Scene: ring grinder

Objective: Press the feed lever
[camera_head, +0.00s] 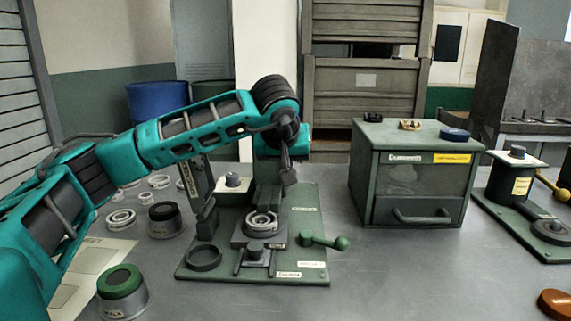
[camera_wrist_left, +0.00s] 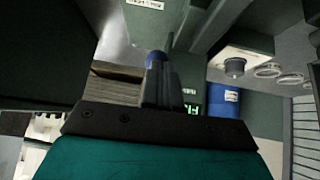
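The green grinder (camera_head: 305,205) stands on its base plate in the middle of the table, with a metal ring (camera_head: 262,222) on its centre. A lever with a green ball knob (camera_head: 340,243) sticks out to the right at its front; no label I can read names it the feed lever. My left gripper (camera_head: 289,176) points down above and behind the ring, apart from this lever. In the left wrist view its narrow fingers (camera_wrist_left: 157,80) are close together and look shut. A small bluish piece shows at their tips; I cannot tell what it is. My right gripper is out of view.
A green cabinet with a drawer handle (camera_head: 420,215) stands to the right. Loose rings (camera_head: 120,218) and round pots (camera_head: 122,292) lie left of the grinder. A second green device (camera_head: 512,185) is at the far right.

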